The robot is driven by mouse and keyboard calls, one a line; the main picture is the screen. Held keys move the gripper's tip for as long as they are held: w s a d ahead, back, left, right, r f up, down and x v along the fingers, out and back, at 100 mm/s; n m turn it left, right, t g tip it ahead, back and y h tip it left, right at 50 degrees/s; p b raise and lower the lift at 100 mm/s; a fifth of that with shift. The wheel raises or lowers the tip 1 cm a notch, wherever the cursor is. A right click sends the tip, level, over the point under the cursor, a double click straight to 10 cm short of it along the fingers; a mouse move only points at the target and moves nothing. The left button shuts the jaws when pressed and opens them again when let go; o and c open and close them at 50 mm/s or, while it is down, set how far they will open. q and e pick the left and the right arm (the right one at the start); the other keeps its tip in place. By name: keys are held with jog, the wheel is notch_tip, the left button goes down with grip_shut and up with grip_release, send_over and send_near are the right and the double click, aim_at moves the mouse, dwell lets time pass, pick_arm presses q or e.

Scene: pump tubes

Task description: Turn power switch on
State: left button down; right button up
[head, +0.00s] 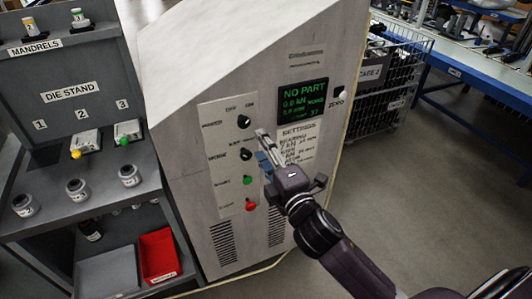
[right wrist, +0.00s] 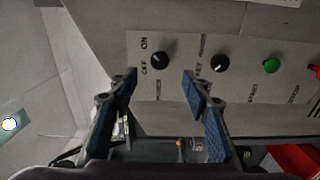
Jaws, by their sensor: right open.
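The power switch is a round black knob (head: 243,121) at the top of the machine's control panel. In the right wrist view the knob (right wrist: 160,61) sits beside the printed ON and OFF, and its pale mark appears to point towards OFF. My right gripper (head: 263,146) is in front of the panel, just right of and below the knob in the head view. In the right wrist view its two fingers (right wrist: 160,84) are spread and empty, with the knob beyond their tips and between them in the picture. No contact shows. My left gripper is not in view.
Below the power switch are a second black knob (head: 246,154), a green button (head: 244,181) and a red button (head: 250,205). A screen (head: 303,100) reading NO PART is to the right. A die stand (head: 70,120) with a red bin (head: 158,255) stands at the left.

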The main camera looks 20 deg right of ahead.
jog(key=shift+s, duration=1.05)
jog(key=shift+f, duration=0.1)
jog(key=s+d+f+m+g, duration=0.2)
jog(key=f+m+g, duration=0.1)
jog(key=f, duration=1.4)
jog(key=s+d+f+m+g, duration=0.1)
jog(key=s+f+m+g, duration=0.2)
jog(key=f, duration=1.4)
jog(key=s+d+f+m+g+h, duration=0.1)
jog(key=s+f+g, duration=0.15)
jog(key=f, duration=0.35)
jog(key=s+f+m+g, duration=0.1)
jog(key=s+f, duration=0.3)
jog(key=f, duration=0.1)
jog(key=s+f+m+g, duration=0.2)
jog(key=s+f, duration=0.5)
jog(key=s, duration=0.4)
jog(key=s+f+m+g, duration=0.3)
jog(key=s+f, duration=0.4)
jog(key=s, duration=0.5)
jog(key=s+a+f+m+g, duration=0.1)
jog(key=s+f+m+g, duration=0.1)
jog(key=s+f, duration=0.5)
jog(key=s, duration=0.5)
jog(key=shift+s+f+m, duration=0.15)
jog(key=shift+s+m, duration=0.1)
jog(key=shift+m, duration=0.15)
